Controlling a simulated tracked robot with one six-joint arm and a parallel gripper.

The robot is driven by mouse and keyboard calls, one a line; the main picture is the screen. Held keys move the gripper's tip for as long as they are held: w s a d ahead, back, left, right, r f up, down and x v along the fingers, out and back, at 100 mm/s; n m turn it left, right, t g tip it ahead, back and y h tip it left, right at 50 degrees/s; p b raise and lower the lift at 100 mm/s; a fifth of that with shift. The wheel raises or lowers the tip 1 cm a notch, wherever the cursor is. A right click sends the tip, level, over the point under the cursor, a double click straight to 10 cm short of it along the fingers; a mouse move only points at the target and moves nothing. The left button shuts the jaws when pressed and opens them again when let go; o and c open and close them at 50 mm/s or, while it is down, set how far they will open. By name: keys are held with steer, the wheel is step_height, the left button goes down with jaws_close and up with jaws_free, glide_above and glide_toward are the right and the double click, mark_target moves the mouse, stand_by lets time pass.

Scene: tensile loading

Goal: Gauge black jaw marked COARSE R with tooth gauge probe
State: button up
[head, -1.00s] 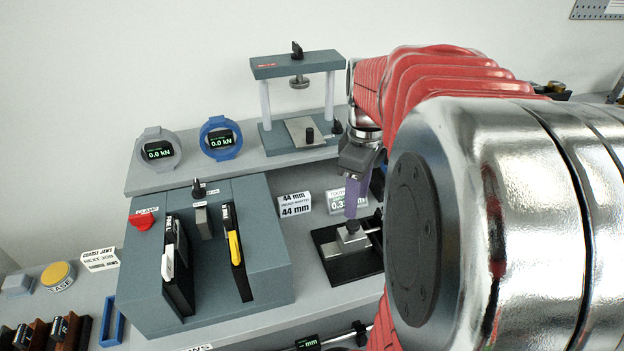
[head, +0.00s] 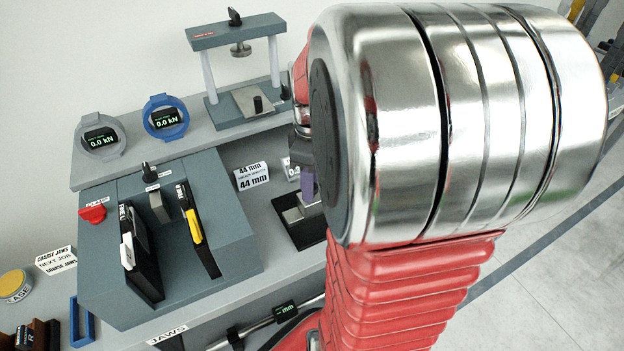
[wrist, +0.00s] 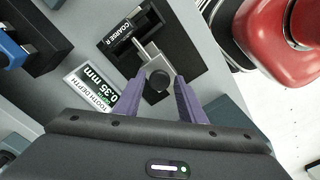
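The black jaw marked COARSE R (wrist: 127,30) lies at the top of the wrist view, in the black-based tooth gauge. The gauge's metal probe slide (wrist: 150,52) points at the jaw and seems to meet its edge; I cannot tell contact for certain. A round dark knob (wrist: 158,79) sits at the near end of the slide. My gripper (wrist: 161,82) has its two purple fingers spread on either side of this knob, apparently without squeezing it. In the head view, a purple finger (head: 307,187) is above the gauge base (head: 306,232), partly hidden by my arm.
The tooth depth display (wrist: 93,88) reads 0.35 mm beside the gauge. A blue item on a black block (wrist: 15,48) is at upper left. In the head view, the grey fixture (head: 170,250) holds jaws with white and yellow handles. A small press (head: 240,70) stands behind.

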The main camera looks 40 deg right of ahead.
jaws_close()
